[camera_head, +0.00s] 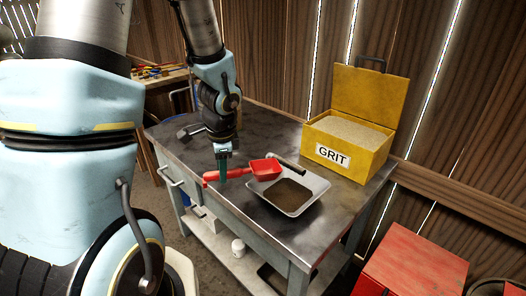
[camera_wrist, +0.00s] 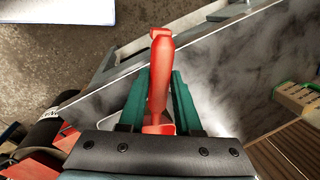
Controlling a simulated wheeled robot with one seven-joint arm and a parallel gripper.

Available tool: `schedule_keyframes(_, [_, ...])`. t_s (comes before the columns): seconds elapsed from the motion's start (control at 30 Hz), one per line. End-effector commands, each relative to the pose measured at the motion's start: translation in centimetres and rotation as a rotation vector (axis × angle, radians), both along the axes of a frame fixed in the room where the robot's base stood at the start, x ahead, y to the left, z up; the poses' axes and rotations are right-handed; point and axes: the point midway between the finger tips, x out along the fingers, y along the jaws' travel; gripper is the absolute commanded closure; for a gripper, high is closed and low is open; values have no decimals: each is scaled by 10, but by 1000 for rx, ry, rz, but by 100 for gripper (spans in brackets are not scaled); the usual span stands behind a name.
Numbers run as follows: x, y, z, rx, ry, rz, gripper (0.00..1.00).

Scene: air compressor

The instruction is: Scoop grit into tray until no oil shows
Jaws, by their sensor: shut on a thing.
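My gripper (camera_head: 223,163) is shut on the handle of a red scoop (camera_head: 264,168) above the steel bench. In the wrist view the gripper (camera_wrist: 160,92) has its green fingers on either side of the red handle (camera_wrist: 160,60). The scoop's bowl is over the back left edge of a metal tray (camera_head: 318,187). The tray's floor shows a dark brown layer (camera_head: 287,195); I cannot tell whether it is oil or grit. A yellow box labelled GRIT (camera_head: 382,157) stands open at the back right, filled with pale grit (camera_head: 350,131). The scoop's contents cannot be made out.
The steel bench (camera_head: 270,230) has bare room in front of the tray. A dark bar (camera_head: 290,161) lies behind the tray. A red cabinet (camera_head: 415,268) stands at the lower right. Wooden walls stand behind.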

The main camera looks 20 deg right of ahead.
Motion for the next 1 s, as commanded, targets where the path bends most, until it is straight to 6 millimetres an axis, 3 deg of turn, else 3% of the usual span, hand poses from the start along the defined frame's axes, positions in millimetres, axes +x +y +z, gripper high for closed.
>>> schedule_keyframes(0.43, [0, 3, -6, -65, -4, -1, 100])
schedule_keyframes(1.0, [0, 48, 33, -63, -2, 1, 100])
